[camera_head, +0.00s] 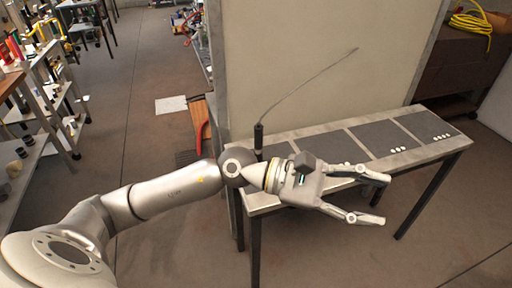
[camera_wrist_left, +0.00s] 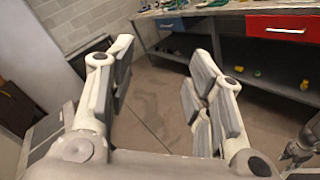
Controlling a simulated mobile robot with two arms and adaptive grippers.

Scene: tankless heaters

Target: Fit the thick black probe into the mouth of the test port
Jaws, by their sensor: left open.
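A thick black probe (camera_head: 258,136) with a long thin lead rising from its top stands upright at the near left end of the bench, just behind my left wrist in the head view. Its lower end is hidden by my arm. My left gripper (camera_head: 378,200) is open and empty, with its fingers pointing right over the bench's front edge. It also shows open in the left wrist view (camera_wrist_left: 158,80), with only floor between the fingers. I cannot make out the test port in either view.
The bench (camera_head: 437,146) has dark panels and groups of small white discs (camera_head: 398,149). A beige panel (camera_head: 330,85) stands behind it. In the left wrist view, a workbench has a red drawer (camera_wrist_left: 285,28) and a blue drawer (camera_wrist_left: 171,25). A grey jointed part (camera_wrist_left: 300,148) is unclear.

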